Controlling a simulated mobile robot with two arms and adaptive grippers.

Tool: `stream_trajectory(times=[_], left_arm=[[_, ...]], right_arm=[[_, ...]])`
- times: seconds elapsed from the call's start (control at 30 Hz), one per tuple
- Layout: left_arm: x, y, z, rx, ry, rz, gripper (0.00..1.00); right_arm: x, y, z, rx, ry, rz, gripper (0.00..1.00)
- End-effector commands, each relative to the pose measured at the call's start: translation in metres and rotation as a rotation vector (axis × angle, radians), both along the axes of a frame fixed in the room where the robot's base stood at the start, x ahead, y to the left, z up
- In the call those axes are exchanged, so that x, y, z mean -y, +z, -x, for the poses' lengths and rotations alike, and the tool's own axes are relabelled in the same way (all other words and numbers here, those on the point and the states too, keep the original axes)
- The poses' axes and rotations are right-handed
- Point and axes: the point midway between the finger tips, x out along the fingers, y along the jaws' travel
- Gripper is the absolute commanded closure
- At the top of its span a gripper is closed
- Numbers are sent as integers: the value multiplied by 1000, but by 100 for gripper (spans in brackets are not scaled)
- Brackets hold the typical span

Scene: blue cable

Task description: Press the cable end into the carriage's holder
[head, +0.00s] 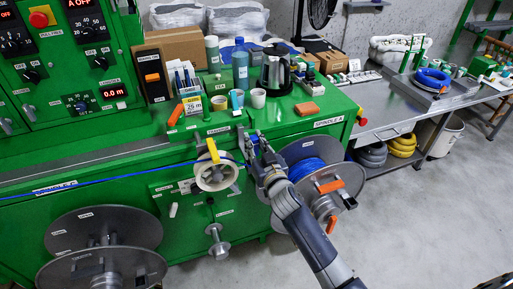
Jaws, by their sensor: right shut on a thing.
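The blue cable (110,179) runs in from the left edge along the green machine's front, passes the white wheel and reaches my right gripper. My right gripper (253,141) is shut on the blue cable, just right of the wheel; its fingers hide the cable end. The white wheel (212,178) with a yellow lever (212,151) sits on the machine's front and looks like part of the carriage. I cannot make out the holder itself. A spool (307,168) wound with blue cable is behind and right of my gripper. My left gripper is out of view.
The green machine top holds a kettle (276,72), bottles, cups (258,98) and an orange block (307,108) close behind my gripper. An empty grey reel (105,225) is at lower left. A steel table (385,120) stands right.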

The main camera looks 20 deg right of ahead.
Motion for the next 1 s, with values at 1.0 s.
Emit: stream_trajectory(times=[1.0], left_arm=[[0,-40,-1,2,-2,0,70]], right_arm=[[0,-38,-21,-1,-1,0,100]])
